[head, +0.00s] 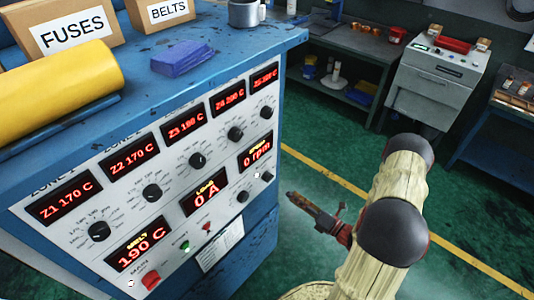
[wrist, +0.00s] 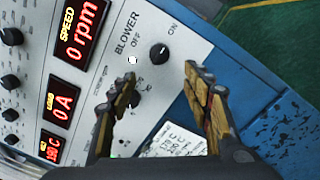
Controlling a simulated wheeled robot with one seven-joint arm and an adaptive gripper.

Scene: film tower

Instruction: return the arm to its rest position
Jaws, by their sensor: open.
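My gripper (head: 290,196) is in the lower middle of the head view, right of the control cabinet (head: 262,225), with its fingers pointing left toward the cabinet's front. In the wrist view my gripper (wrist: 160,82) is open, with two worn yellowish fingers spread apart and nothing between them. The panel (wrist: 100,120) with its blower knob (wrist: 159,53) shows behind the fingers. The left finger partly covers another dark knob. I see no contact with the panel, but the exact gap is hard to judge. My arm comes in from the lower right of the head view.
The panel carries several red readouts and knobs, including the 0 rpm display (head: 256,151). On the cabinet top are a yellow roll (head: 60,95), a blue block (head: 182,58) and boxes labelled FUSES (head: 75,35) and BELTS (head: 168,14). Green floor (head: 310,125) is open behind my arm.

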